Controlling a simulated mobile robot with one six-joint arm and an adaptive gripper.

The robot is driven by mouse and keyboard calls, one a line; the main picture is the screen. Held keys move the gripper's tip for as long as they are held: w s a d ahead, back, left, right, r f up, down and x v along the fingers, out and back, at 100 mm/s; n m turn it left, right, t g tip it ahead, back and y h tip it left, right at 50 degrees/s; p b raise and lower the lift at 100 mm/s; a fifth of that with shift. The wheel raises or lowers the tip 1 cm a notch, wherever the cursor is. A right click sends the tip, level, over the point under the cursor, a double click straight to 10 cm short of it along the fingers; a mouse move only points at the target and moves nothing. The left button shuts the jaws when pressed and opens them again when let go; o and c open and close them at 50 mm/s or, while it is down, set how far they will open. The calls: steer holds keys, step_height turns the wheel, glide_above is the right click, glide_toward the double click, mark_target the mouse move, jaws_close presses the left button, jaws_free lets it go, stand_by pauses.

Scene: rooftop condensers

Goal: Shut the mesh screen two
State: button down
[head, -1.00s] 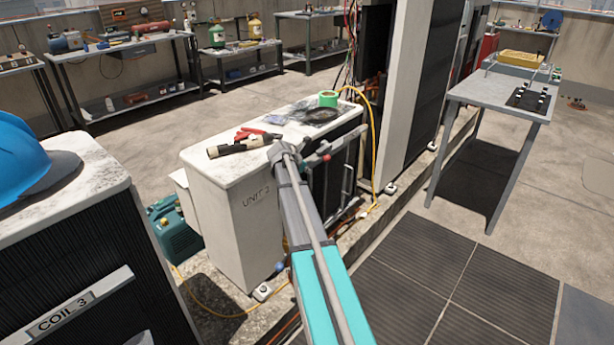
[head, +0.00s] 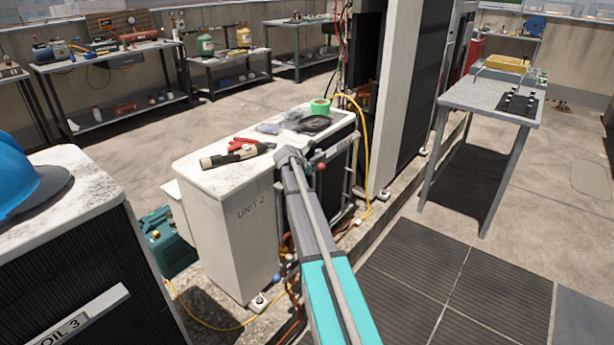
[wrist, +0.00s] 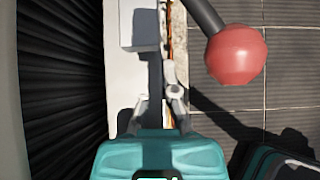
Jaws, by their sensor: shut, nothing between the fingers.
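The unit 2 condenser (head: 228,215) is a white cabinet left of centre in the head view. Its dark front (head: 338,172) faces right, with pale bars before it. My arm covers part of this front, so I cannot tell how far the mesh screen stands open. A red ball knob (head: 320,167) shows beside the end of my arm. In the wrist view a red ball (wrist: 235,54) on a dark rod is large, right of and apart from my fingers. My gripper (wrist: 158,104) is shut and empty, over a pale strip beside dark ribbed fins (wrist: 62,75). It is hidden in the head view.
Tools and a green tape roll (head: 320,106) lie on unit 2's top. A yellow hose (head: 366,140) runs down behind it. Coil 3 (head: 85,265) with a blue helmet stands near left. A grey table (head: 470,97) stands right. Dark floor mats (head: 440,260) are clear.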

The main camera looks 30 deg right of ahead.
steer(key=shift+a, duration=0.1)
steer(key=s+a+f+p+v, duration=0.1)
steer(key=f+p+v, duration=0.1)
steer(key=p+v, duration=0.5)
steer(key=shift+v, duration=3.1)
steer(key=shift+w+a+f, duration=0.15)
